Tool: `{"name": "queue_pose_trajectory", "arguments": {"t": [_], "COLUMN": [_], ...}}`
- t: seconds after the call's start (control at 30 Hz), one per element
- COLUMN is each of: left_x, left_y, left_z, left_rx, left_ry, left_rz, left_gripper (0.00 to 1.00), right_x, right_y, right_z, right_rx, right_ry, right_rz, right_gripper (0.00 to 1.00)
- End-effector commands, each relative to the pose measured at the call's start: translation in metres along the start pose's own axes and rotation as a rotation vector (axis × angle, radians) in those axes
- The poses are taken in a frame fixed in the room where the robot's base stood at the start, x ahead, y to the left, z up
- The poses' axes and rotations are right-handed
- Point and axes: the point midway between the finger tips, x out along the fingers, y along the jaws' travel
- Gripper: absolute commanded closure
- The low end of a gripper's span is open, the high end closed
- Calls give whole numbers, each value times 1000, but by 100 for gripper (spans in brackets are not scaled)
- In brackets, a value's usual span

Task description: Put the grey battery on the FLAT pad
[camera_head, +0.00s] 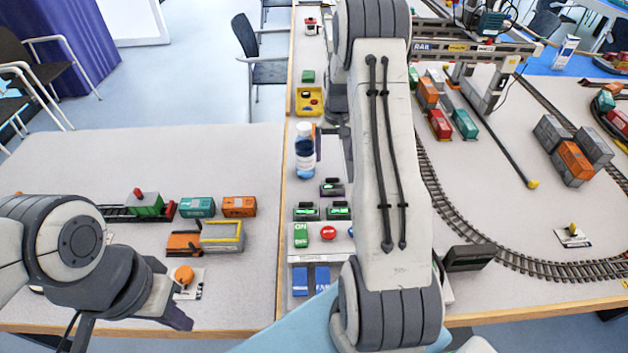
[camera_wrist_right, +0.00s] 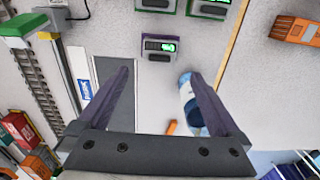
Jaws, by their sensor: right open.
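The grey battery (camera_head: 332,188), a small grey-purple block with a lit green display, lies on the table in the middle of the head view. It also shows in the right wrist view (camera_wrist_right: 158,47). My right gripper (camera_wrist_right: 156,77) is open and empty, its fingertips on either side of the battery's line and apart from it. A dark flat pad (camera_wrist_right: 113,72) with a blue-lettered label (camera_wrist_right: 84,87) lies beside it; I cannot read the label surely. My right arm hides that area in the head view. My left gripper (camera_head: 135,315) is low at the left; its jaws are unclear.
Two green-edged batteries (camera_head: 307,212) (camera_head: 338,212) sit near the grey one. A bottle (camera_head: 305,150) stands behind, close to my right finger in the wrist view (camera_wrist_right: 190,100). Green and red buttons (camera_head: 328,232) and blue cards (camera_head: 300,280) are in front. Track and wagons lie right.

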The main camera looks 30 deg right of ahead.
Motion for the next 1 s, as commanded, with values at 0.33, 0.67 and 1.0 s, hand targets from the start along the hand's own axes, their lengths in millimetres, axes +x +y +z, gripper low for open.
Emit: {"name": "queue_pose_trajectory", "arguments": {"t": [0.33,0.67,1.0], "left_x": [0,0,0], "left_y": [0,0,0], "left_z": [0,0,0], "left_rx": [0,0,0], "left_ry": [0,0,0], "left_rz": [0,0,0], "left_gripper": [100,100,100], "right_x": [-34,-128,-151], "right_y": [-61,-214,-196], "right_z": [25,222,409], "right_rx": [-125,-641,-1100], "right_ry": [11,22,10], "right_rz": [-8,-48,-89], "right_gripper": [0,0,0]}}
